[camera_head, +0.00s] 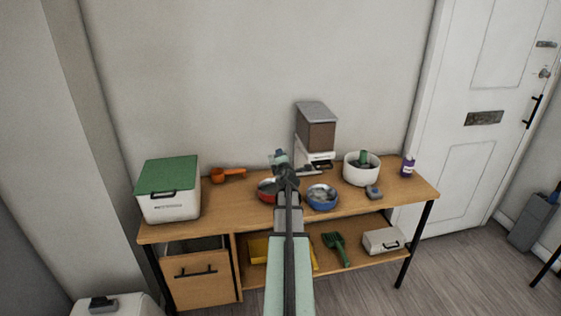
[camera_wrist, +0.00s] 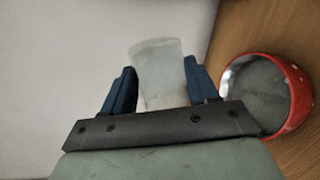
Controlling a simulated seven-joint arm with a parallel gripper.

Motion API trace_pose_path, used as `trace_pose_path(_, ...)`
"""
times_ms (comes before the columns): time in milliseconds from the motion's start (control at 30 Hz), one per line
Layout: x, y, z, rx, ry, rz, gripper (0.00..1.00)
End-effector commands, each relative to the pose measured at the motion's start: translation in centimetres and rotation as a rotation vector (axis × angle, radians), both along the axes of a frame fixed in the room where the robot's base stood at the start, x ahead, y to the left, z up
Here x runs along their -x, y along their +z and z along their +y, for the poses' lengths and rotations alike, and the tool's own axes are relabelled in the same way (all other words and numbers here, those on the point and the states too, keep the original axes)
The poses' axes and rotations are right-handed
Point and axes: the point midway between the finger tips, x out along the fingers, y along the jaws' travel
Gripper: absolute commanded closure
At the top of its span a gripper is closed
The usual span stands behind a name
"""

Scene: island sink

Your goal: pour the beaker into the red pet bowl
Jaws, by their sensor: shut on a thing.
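My gripper (camera_wrist: 160,90) is shut on a clear, pale beaker (camera_wrist: 158,65), with a blue finger on each side of it in the wrist view. In the head view my gripper (camera_head: 279,158) is above the table near the red pet bowl (camera_head: 264,190). The red bowl also shows in the wrist view (camera_wrist: 298,92), to the right of the beaker and apart from it in the picture. The bowl's inside looks grey. My arm partly hides the bowl in the head view. I cannot tell what is in the beaker.
A blue bowl (camera_head: 322,204) stands right of the red one. Behind are a food dispenser (camera_head: 316,135) and a white pot (camera_head: 361,176). A green-lidded box (camera_head: 168,205) and an orange scoop (camera_head: 218,175) are at left. A purple container (camera_head: 408,166) stands at right.

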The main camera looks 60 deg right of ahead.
Motion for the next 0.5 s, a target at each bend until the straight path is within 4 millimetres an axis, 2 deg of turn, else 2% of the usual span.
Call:
trace_pose_path(133,1.6,-0.2,-1.2,-0.212,-0.022,-0.219,0.73)
trace_pose_path(267,2.2,-0.4,-1.7,-0.424,-0.038,-0.444,0.73)
trace_pose_path(500,0.1,-0.3,-0.3,-0.842,-0.035,-0.886,0.73)
